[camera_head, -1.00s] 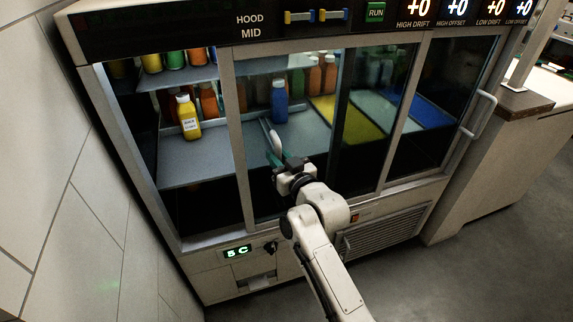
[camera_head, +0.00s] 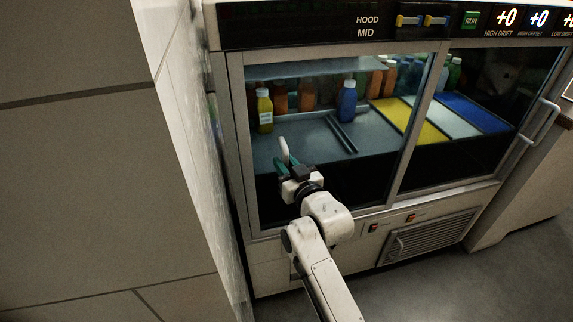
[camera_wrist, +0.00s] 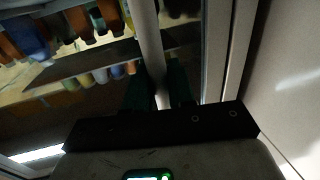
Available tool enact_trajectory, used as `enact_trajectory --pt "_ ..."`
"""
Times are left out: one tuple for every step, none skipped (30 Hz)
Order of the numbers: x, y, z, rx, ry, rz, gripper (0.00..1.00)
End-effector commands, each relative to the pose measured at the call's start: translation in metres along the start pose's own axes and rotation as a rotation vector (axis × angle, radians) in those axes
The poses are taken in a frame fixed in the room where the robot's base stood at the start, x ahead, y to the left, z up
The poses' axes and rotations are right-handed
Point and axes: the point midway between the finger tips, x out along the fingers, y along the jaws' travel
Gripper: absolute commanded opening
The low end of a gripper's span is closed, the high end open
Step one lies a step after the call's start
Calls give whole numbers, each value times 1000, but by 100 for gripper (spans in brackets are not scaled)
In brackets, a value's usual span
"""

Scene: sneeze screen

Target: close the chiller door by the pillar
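The chiller door by the pillar (camera_head: 245,150) is a framed glass sliding panel at the left of the chiller. Its left edge lies along the chiller's left frame post, with no visible opening there. Its pale upright handle (camera_head: 284,150) is near the left side. My gripper (camera_head: 285,166) is at the handle's lower part. In the wrist view, the handle (camera_wrist: 149,45) passes between the dark green fingers (camera_wrist: 158,85), which appear closed against it. The tiled pillar (camera_head: 80,150) stands to the left, close beside the chiller.
The other glass door (camera_head: 418,125) is to the right, with a handle (camera_head: 540,120) at its far side. Bottles and coloured trays are behind the glass. A counter (camera_head: 530,195) stands at the right. The grey floor (camera_head: 440,285) in front is clear.

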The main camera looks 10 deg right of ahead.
Motion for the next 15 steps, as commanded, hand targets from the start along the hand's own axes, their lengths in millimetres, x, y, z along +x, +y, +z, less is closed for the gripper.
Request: enact_trajectory --pt "-1 2 1 1 -1 3 26" --pt "-1 2 1 1 -1 3 29" --pt "-1 2 1 1 -1 3 32" --pt "-1 2 1 1 -1 4 35" --pt "-1 2 1 1 -1 4 38" --pt "-1 2 1 1 -1 4 41" --pt "-1 2 1 1 -1 4 41" --pt "-1 2 1 1 -1 4 41" --pt "-1 2 0 1 -1 4 41" --pt "-1 2 0 1 -1 4 41" --pt "0 3 0 1 0 4 41" --pt "-1 3 0 1 0 4 41" --pt "-1 3 0 1 -1 4 41" --pt "-2 3 1 1 -1 4 41" --pt "-3 3 1 1 -1 4 41"
